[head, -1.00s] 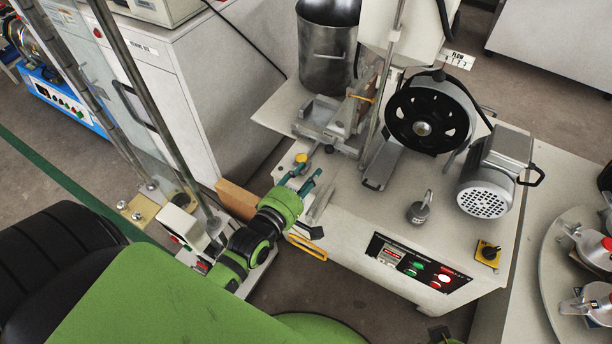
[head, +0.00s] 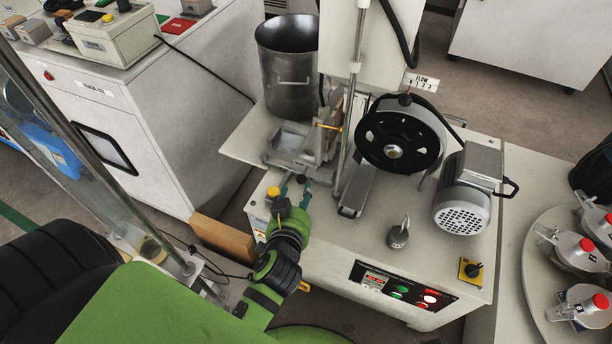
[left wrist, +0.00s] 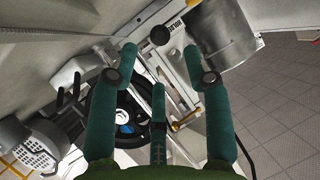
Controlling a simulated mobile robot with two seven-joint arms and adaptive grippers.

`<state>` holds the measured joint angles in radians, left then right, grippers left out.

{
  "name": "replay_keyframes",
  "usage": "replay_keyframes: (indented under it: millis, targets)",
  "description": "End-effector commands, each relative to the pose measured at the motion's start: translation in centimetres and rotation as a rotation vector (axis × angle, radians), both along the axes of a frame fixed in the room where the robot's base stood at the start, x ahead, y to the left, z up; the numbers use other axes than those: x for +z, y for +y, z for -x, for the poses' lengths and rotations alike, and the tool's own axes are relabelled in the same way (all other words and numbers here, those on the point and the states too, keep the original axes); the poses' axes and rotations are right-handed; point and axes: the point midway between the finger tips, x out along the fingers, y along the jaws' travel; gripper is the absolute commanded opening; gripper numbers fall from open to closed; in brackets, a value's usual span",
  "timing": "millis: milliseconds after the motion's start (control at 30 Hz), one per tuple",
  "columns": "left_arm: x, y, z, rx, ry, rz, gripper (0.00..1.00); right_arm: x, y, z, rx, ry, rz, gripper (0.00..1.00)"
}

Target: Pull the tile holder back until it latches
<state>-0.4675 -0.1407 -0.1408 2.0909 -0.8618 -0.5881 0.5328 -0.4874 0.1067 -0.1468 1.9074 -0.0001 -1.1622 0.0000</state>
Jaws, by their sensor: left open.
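The tile holder (head: 292,148) is a grey metal carriage on the white machine table, with a tile-like brownish plate upright at its right side. A black round knob (head: 302,179) sticks out at its front. My left gripper (head: 294,194) is open and empty, its teal fingers pointing at this knob from the front. In the left wrist view the knob (left wrist: 160,35) lies just beyond and between the two upper fingertips (left wrist: 160,55), apart from them as far as I can tell. Part of the holder is hidden behind the fingers there. My right gripper is out of view.
A yellow knob (head: 273,192) stands close left of my fingers. A black wheel (head: 400,135), a motor (head: 465,190) and a metal weight (head: 398,235) stand to the right. A steel bucket (head: 285,75) is behind the holder. A cabinet (head: 150,130) stands left.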

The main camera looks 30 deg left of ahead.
Motion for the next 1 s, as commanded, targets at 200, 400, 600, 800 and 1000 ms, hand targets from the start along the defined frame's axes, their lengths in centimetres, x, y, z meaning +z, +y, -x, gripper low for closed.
replay_keyframes:
  millis: [200, 400, 600, 800, 1000]
  targets:
    - [-1.1, 0.9, -2.5, -0.001, -0.001, -0.011, 0.49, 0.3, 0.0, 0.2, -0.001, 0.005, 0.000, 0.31]
    - [-2.2, 1.8, -5.0, -0.001, 0.000, -0.010, 0.49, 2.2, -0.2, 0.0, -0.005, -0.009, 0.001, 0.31]
    - [-2.6, 2.2, -6.0, 0.000, 0.000, -0.007, 0.49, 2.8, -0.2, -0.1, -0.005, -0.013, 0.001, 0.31]
    - [-2.6, 2.2, -6.0, 0.000, 0.000, -0.005, 0.49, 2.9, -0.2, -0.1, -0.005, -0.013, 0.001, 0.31]
    - [-2.6, 2.2, -6.0, 0.000, -0.001, -0.006, 0.00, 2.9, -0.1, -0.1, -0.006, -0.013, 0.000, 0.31]
